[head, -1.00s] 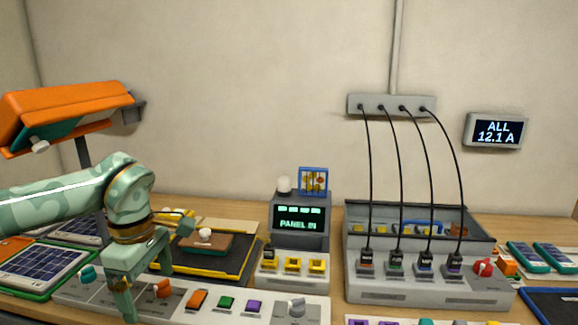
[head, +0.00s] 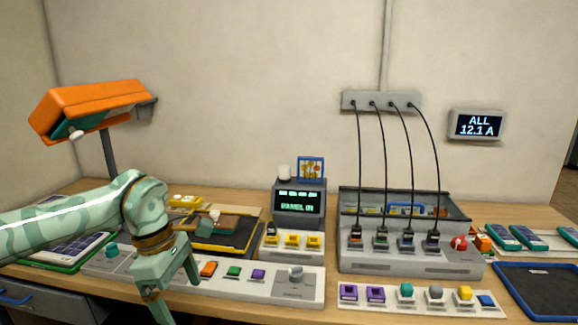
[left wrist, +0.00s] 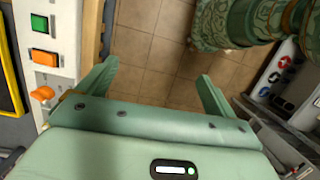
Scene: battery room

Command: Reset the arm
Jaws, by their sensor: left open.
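My left arm comes in from the left in the head view, pale green with darker patterning. Its gripper (head: 177,287) points down in front of the long control panel near the table's front edge. In the left wrist view the two fingers (left wrist: 155,84) stand wide apart with nothing between them, over the tiled floor. The gripper hides part of the long panel in the head view. My right gripper is not in view.
The long panel (head: 301,289) carries orange, green and purple buttons and a knob. Behind it stand a PANEL display box (head: 300,221) and a grey four-cable unit (head: 400,262). An orange lamp (head: 95,106) overhangs the left. A dark blue tray (head: 540,289) lies right.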

